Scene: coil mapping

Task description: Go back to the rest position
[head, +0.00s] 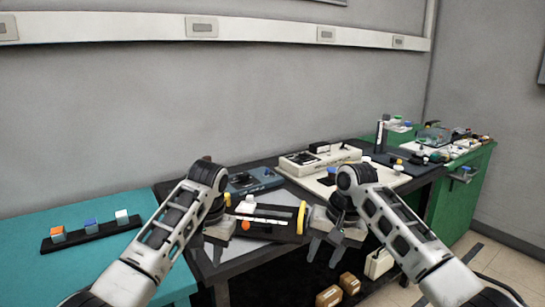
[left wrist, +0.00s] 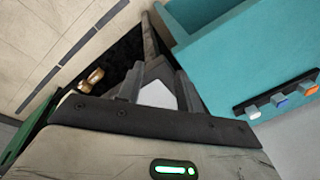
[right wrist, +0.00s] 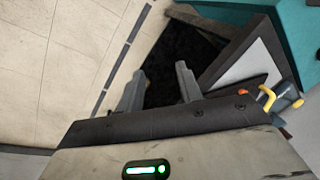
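My left gripper (head: 217,250) hangs over the front left part of the dark table (head: 248,262). In the left wrist view its fingers (left wrist: 158,92) are apart, with a white flat patch seen between them, which looks like the sheet on the table. My right gripper (head: 326,250) is at the table's front edge, right of the coil device (head: 270,226). In the right wrist view its fingers (right wrist: 160,90) are apart with nothing between them. The coil device has yellow end rings, a white block and an orange knob.
A black rack (head: 91,234) with orange, blue and white blocks lies on the teal table (head: 30,270) at left. A blue instrument (head: 252,180) and a cream instrument (head: 318,160) stand behind the coil device. A green cabinet (head: 466,195) stands at right. Small brown boxes (head: 329,297) sit below.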

